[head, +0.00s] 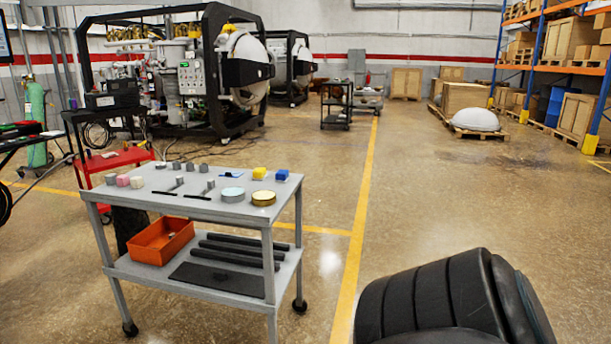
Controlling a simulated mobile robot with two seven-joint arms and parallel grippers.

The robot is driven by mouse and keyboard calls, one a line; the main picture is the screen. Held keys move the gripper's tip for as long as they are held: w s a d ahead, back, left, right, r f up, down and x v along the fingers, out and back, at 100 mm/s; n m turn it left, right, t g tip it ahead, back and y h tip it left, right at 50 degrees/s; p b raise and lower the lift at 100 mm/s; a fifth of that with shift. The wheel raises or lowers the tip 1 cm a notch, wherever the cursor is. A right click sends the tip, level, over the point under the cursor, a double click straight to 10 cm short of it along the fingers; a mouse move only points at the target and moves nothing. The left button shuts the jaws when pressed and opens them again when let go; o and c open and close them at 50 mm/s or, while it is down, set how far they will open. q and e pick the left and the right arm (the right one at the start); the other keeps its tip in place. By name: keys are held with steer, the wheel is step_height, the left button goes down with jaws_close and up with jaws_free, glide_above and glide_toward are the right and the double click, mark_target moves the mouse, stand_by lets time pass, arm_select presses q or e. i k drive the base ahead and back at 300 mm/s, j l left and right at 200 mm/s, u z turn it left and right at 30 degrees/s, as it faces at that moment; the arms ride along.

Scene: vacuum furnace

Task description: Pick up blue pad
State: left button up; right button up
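A small flat dark-blue piece (231,174), which looks like the blue pad, lies on the top shelf of a grey cart (215,213), towards its back edge. A blue block (282,175) sits to its right at the back right corner. A yellow block (259,173) stands between them. A light-blue round disc (232,194) lies in front of the flat piece. Neither of my grippers is in view. A black ribbed part of my own arm fills the bottom right, well apart from the cart.
The cart top also holds a gold-rimmed disc (263,198), small grey cylinders, pink pieces and black rods. Its lower shelf holds an orange bin (161,241) and dark bars (240,250). A red cart (117,160) stands behind. The floor right of the cart is clear.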

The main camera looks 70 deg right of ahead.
mark_target(281, 176)
steer(key=z, duration=1.95)
